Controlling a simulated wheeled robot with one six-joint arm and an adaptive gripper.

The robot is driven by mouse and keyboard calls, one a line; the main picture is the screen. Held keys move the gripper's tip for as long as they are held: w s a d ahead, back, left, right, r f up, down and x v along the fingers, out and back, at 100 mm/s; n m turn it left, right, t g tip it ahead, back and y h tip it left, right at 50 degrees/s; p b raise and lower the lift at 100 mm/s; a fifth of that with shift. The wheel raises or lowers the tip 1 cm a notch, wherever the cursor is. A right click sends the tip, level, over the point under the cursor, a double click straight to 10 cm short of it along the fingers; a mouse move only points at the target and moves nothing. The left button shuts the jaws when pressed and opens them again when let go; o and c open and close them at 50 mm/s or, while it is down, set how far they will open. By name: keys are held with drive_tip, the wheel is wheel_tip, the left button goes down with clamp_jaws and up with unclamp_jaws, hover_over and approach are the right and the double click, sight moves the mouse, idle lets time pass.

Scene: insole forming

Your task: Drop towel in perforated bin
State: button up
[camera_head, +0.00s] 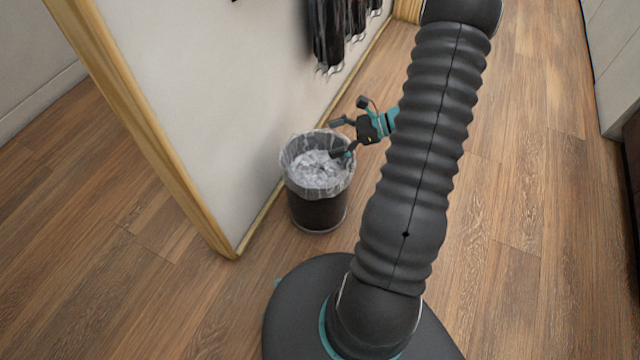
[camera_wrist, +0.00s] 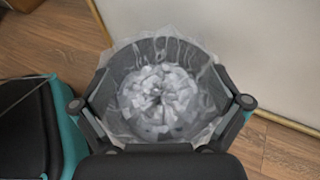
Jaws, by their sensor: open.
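A dark round bin (camera_head: 318,212) with a clear plastic liner stands on the floor against the wall. Crumpled whitish-grey material (camera_head: 317,170) fills its upper part, and I cannot tell whether a towel is among it. No perforations can be made out on the bin. My gripper (camera_head: 336,138) is at the bin's right rim, with its fingers spread and nothing between them in the head view. In the wrist view, my gripper (camera_wrist: 160,103) frames the bin's mouth, with the liner (camera_wrist: 125,58) and the crumpled pile (camera_wrist: 158,90) showing between the open fingers.
A white wall (camera_head: 215,95) with a wooden corner trim (camera_head: 150,125) stands behind and left of the bin. Dark items (camera_head: 338,30) hang on the wall above. A pale cabinet (camera_head: 612,60) is at the far right. The wooden floor (camera_head: 500,220) is clear to the right.

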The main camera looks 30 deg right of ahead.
drive_tip(key=v, duration=0.9)
drive_tip(key=shift+d+r, duration=0.1)
